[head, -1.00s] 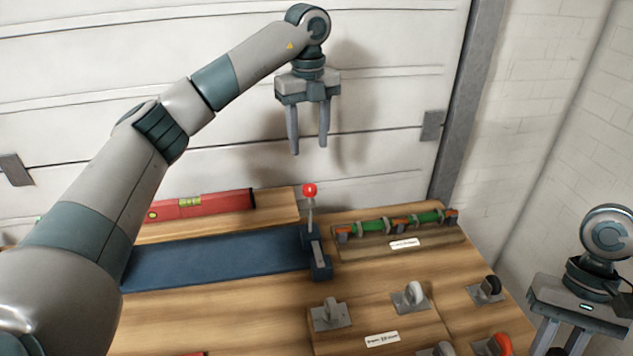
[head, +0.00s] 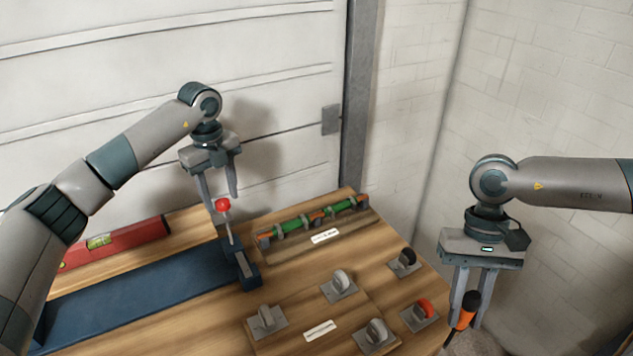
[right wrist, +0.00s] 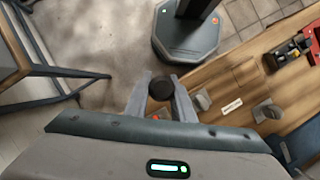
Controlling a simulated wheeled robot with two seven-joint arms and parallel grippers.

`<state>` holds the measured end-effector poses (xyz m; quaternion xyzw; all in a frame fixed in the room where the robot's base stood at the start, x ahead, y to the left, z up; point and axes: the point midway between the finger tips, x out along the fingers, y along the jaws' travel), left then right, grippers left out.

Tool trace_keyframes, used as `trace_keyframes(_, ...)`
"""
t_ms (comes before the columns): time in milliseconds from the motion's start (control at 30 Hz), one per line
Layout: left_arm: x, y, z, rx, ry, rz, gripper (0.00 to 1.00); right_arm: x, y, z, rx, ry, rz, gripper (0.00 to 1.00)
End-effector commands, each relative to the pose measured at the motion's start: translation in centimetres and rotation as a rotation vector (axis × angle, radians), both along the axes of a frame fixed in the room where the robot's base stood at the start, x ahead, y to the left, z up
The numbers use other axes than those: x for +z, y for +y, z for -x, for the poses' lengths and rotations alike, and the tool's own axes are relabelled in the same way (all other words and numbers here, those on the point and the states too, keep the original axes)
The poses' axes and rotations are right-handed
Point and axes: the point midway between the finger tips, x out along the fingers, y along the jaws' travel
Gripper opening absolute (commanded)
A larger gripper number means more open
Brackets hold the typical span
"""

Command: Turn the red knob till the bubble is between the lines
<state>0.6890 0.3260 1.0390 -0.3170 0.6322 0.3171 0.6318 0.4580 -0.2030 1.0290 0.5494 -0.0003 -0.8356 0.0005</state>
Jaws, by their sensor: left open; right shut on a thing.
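The red knob (head: 222,205) is a ball on a thin upright rod. The rod rises from a dark blue block at the right end of a long blue plate (head: 150,285). A red spirit level (head: 130,239) lies behind the plate, its yellow-green vial (head: 98,241) facing up; the bubble is too small to place. My left gripper (head: 224,201) is open, pointing down, with its fingertips close around or just behind the knob; contact cannot be told. My right gripper (head: 464,316) is shut on an orange-and-black handle (head: 467,311). Its dark end (right wrist: 161,89) shows in the right wrist view.
A rack with green and orange parts (head: 312,217) stands at the back right of the bench. A wall is close behind. My right gripper is beyond the bench's right edge.

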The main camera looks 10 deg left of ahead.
Motion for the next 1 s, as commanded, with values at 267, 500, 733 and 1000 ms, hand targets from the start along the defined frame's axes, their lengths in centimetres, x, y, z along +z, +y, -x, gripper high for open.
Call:
trace_keyframes(267,-0.84,-0.01,-0.01,0.0,-0.001,0.001,0.46,0.3,0.0,0.0,0.0,0.0,0.0,0.0)
trace_keyframes(500,-0.83,-0.01,0.0,0.0,0.0,0.0,0.29,0.28,0.0,0.0,0.0,0.0,0.0,0.0)
trace_keyframes(733,-0.81,-0.01,-0.01,0.0,-0.001,0.001,0.05,0.28,0.0,0.0,0.0,0.0,0.0,0.0)
trace_keyframes(1000,-0.9,0.0,-0.02,-0.037,-0.001,0.001,0.05,-0.18,0.0,0.0,0.0,0.0,0.0,0.0)
